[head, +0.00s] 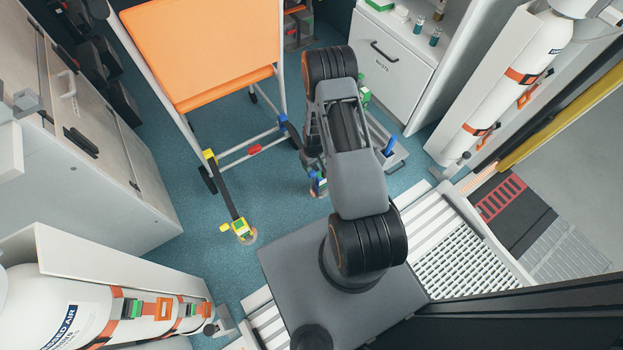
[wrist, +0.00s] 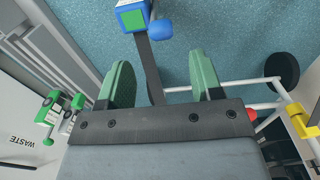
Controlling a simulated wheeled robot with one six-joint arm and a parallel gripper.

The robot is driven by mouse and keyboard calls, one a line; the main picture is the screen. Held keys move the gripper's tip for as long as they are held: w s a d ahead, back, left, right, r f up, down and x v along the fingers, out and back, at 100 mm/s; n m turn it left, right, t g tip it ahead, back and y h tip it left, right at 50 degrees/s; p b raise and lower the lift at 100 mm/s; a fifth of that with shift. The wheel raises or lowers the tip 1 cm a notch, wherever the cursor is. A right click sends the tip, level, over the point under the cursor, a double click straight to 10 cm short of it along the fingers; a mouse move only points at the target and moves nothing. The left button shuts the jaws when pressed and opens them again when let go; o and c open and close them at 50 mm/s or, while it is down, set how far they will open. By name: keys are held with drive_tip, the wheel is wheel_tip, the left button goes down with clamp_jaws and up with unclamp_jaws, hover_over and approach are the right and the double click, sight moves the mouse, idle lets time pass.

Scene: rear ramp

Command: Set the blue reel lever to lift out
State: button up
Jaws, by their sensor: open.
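The blue reel (wrist: 133,16), with a green patch on its face, is at the top of the wrist view. Its lever (wrist: 160,29) ends in a round blue knob beside the body. A dark strap (wrist: 151,70) runs from the reel down between my fingers in the picture. My gripper (wrist: 161,62) is open and empty, its green fingers apart; the reel and knob lie beyond the fingertips, not touched. In the head view, the blue reel (head: 318,186) is on the floor, partly hidden by my arm. The lever's setting cannot be read.
An orange chair (head: 205,50) on a white frame stands left of my arm. A yellow reel (head: 242,231) is strapped to it. Blue floor is open at left centre.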

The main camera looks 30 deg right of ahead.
sight(313, 174)
wheel_tip(313, 174, down, 11)
drive_tip(key=b, duration=0.3)
drive_tip(key=shift+b, duration=0.35)
clamp_jaws()
idle(0.4)
